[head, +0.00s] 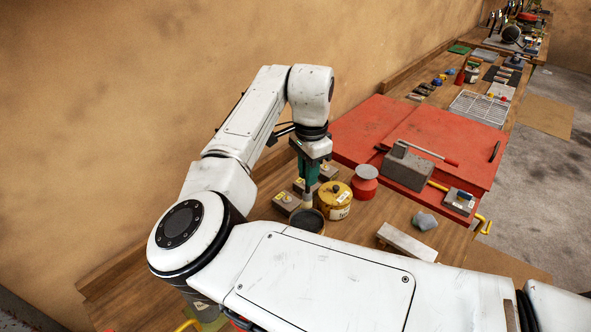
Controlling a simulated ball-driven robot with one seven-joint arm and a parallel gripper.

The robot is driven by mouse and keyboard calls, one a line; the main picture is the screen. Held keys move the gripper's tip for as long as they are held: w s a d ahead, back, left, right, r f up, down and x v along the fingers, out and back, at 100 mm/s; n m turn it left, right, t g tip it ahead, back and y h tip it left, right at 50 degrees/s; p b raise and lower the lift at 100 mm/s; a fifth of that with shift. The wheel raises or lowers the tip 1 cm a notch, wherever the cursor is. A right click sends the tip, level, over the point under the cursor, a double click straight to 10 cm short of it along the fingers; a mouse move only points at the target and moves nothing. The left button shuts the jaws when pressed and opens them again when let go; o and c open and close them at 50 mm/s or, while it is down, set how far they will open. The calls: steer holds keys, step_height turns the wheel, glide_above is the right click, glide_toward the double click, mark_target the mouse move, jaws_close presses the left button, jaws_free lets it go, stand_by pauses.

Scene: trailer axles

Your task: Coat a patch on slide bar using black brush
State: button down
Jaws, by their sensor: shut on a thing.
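My gripper (308,175), with green fingers, points down over the workbench. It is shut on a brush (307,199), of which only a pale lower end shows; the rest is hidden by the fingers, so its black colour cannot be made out. The brush end is at or just above a round dark pot (307,221); I cannot tell whether it touches the contents. A pale grey metal bar (406,242), probably the slide bar, lies on the wood to the right, apart from my gripper. My arm hides part of the bench in front.
A yellow can (335,201) and a red can (364,183) stand close to the right of the pot. Small labelled blocks (286,201) are on its left. A grey stone-like lump (424,221) lies near the bar. A red board (437,125) carries a grey block (407,170).

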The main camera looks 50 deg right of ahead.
mark_target(308, 192)
steer(key=shift+f+b, duration=2.8)
steer(key=shift+f, duration=0.2)
steer(key=shift+s+f, duration=0.15)
steer(key=shift+f, duration=0.5)
stand_by(0.6)
steer(key=shift+r+p, duration=3.05)
steer(key=shift+r, duration=0.6)
